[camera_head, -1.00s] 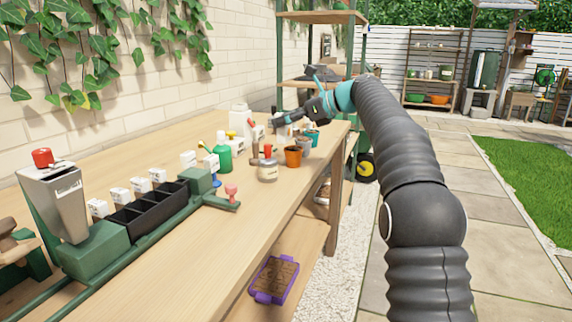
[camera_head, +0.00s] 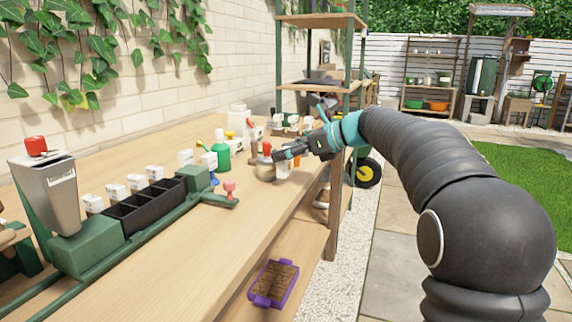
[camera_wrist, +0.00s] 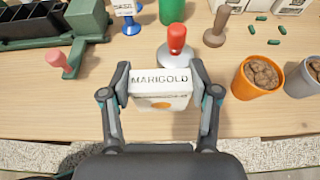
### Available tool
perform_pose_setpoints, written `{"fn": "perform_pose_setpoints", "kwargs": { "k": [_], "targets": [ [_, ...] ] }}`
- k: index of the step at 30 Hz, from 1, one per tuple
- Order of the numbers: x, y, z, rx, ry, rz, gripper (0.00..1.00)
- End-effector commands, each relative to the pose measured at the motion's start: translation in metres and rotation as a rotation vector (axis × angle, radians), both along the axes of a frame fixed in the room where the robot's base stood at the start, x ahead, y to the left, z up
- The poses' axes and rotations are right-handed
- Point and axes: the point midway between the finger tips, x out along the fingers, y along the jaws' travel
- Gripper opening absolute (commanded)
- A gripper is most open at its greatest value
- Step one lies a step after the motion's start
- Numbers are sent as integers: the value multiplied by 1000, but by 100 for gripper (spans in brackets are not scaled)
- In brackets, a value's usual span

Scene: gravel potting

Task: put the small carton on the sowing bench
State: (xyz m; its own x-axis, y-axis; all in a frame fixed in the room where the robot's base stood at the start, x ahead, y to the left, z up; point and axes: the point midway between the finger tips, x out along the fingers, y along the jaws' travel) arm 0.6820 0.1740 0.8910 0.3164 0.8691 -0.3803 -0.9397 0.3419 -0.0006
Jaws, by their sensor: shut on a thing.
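My gripper (camera_head: 281,156) is shut on the small white carton (camera_wrist: 160,88). The carton is labelled MARIGOLD, has an orange mark, and sits between the two fingers in the wrist view. In the head view the carton is mostly hidden or too small to make out clearly. The gripper is at the right-hand long edge of the wooden sowing bench (camera_head: 262,207), and in the wrist view the carton appears above the bench's near edge. I cannot tell how high it is held.
A red-topped thing with a round grey base (camera_wrist: 176,52) stands just beyond the carton. An orange pot (camera_wrist: 258,76) and a grey pot (camera_wrist: 302,76) of pebbles stand to the right. A green device with a black tray (camera_head: 146,205) occupies the bench's left.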

Motion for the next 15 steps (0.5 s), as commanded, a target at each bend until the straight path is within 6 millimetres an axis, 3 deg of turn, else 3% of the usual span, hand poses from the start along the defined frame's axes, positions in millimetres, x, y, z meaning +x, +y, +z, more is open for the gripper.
{"fn": "perform_pose_setpoints", "kwargs": {
  "k": [5,15],
  "targets": [
    [0,0,-25,1,2,0,27],
    [0,0,-29,0,0,0,27]
  ]
}}
